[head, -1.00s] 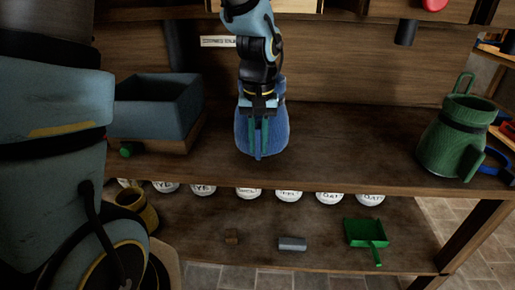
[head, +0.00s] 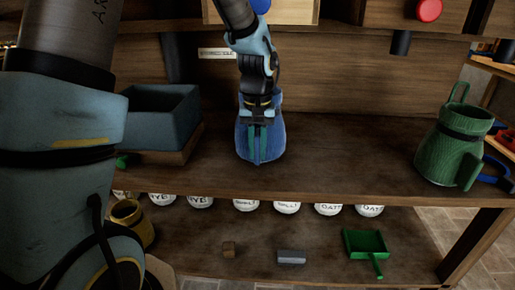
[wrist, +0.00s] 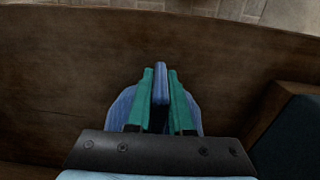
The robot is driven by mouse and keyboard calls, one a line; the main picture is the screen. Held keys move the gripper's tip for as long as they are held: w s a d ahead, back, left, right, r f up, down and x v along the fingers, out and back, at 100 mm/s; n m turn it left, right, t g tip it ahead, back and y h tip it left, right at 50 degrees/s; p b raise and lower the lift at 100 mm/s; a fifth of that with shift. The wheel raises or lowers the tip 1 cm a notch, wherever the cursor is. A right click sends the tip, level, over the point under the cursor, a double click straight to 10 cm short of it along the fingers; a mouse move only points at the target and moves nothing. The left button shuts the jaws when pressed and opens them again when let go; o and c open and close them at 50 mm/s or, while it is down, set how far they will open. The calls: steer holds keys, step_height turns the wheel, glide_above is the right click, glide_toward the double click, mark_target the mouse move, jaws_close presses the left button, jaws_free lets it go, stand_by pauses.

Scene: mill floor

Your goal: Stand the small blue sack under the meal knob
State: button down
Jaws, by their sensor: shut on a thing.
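The small blue sack (head: 276,138) is upright at the middle of the wooden counter. My gripper (head: 257,158) is shut on it from above, with its teal fingers on either side of a fold of cloth. In the wrist view the blue sack (wrist: 119,106) bulges out beside my gripper (wrist: 160,71). I cannot tell whether its base touches the counter or hangs just above. A blue knob (head: 261,4) shows behind my arm and a red knob (head: 429,9) at the upper right. I cannot read which is the meal knob.
A blue-grey bin (head: 160,120) stands left of the sack. A dark spout (head: 400,43) hangs below the red knob. The lower shelf holds a green scoop (head: 366,243), a grey block (head: 291,256) and a yellow mug (head: 128,215).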

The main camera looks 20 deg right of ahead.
stand_by(0.3)
steer(key=c, duration=0.7)
jaws_free()
steer(key=shift+r, duration=0.1)
